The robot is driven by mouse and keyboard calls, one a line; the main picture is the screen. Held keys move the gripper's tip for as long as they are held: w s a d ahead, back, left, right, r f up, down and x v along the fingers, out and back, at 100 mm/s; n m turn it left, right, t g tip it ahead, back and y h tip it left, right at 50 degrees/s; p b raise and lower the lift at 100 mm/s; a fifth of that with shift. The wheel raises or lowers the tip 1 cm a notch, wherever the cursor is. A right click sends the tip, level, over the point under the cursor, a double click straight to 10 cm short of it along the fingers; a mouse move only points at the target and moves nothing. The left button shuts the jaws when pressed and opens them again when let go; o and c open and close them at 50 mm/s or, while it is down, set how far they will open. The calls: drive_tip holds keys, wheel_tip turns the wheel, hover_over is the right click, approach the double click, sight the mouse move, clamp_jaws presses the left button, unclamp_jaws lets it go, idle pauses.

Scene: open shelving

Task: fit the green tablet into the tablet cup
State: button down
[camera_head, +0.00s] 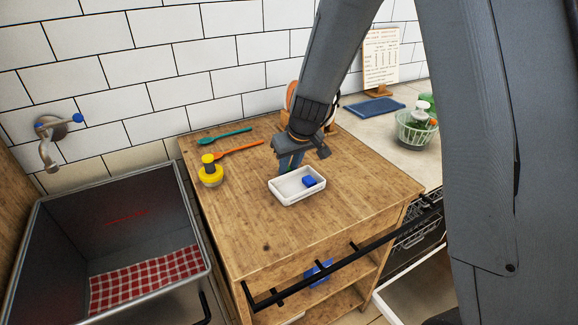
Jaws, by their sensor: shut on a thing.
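My gripper (291,161) points down over the wooden counter, at the back edge of a shallow white dish (285,198). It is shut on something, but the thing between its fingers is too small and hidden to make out. A small blue block (309,182), like a tablet, lies in the right part of the dish. I cannot make out the green tablet. The tablet cup does not show clearly; my arm hides part of the open white door (412,283) at the lower right.
A yellow pot with a black top (210,172), a teal spoon (225,135) and an orange spoon (240,149) lie left of the dish. A sink (60,235) is at left. A black rail (340,262) runs along the front. A basket (417,131) with bottles stands at right.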

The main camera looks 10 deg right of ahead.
drive_tip(key=shift+f, duration=0.15)
drive_tip(key=c, duration=1.6)
unclamp_jaws()
drive_tip(key=shift+o, duration=0.2)
